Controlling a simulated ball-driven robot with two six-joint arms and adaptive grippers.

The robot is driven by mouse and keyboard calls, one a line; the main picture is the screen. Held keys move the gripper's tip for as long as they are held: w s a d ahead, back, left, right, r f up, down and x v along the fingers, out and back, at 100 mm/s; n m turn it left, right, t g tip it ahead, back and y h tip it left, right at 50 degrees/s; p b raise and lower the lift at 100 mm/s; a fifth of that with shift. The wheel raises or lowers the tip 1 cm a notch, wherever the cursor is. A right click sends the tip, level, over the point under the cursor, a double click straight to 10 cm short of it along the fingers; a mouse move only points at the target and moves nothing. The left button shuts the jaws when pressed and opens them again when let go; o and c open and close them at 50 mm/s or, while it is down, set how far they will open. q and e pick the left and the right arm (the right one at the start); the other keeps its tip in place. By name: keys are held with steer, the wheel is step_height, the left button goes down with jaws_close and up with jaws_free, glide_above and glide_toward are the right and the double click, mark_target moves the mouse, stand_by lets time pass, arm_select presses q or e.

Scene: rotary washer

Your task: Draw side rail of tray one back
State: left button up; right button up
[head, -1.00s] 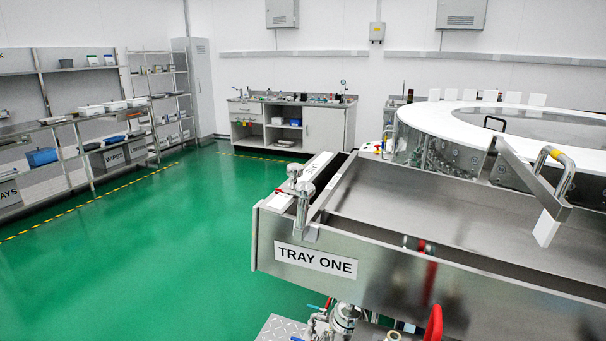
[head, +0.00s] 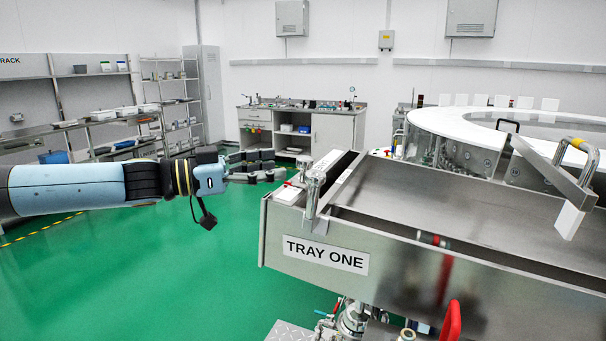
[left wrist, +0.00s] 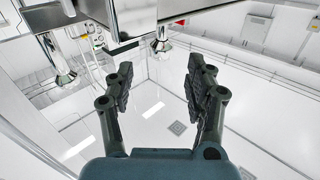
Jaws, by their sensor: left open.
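Tray one (head: 400,250) is a large steel tray at the right of the head view, with a "TRAY ONE" label (head: 325,255) on its near wall. At its left corner are a metal post (head: 312,190) and a white block (head: 288,194). A slanted flat metal bar (head: 545,163) with a U-shaped handle (head: 590,160) and a white end block (head: 569,220) stands over the right part. I cannot tell for certain which part is the side rail. My left gripper (head: 275,166) is open and empty, just left of the tray's corner; its spread fingers also show in the left wrist view (left wrist: 164,78).
A round white-topped washer (head: 470,125) stands behind the tray. A red handle (head: 451,322) and pipe fittings (head: 352,318) are below it. A bench (head: 335,135) and shelves (head: 60,128) line the back and left. Green floor (head: 150,270) at the left is clear.

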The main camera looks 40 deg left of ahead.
mark_target(297, 163)
arm_select(q)
steer(key=x, duration=0.3)
steer(key=shift+r+b, duration=0.15)
steer(key=shift+b, duration=0.15)
steer(key=shift+p+x, duration=0.3)
steer(key=shift+x, duration=1.8)
steer(key=shift+a, duration=0.1)
steer(key=shift+c, duration=0.3)
jaws_close()
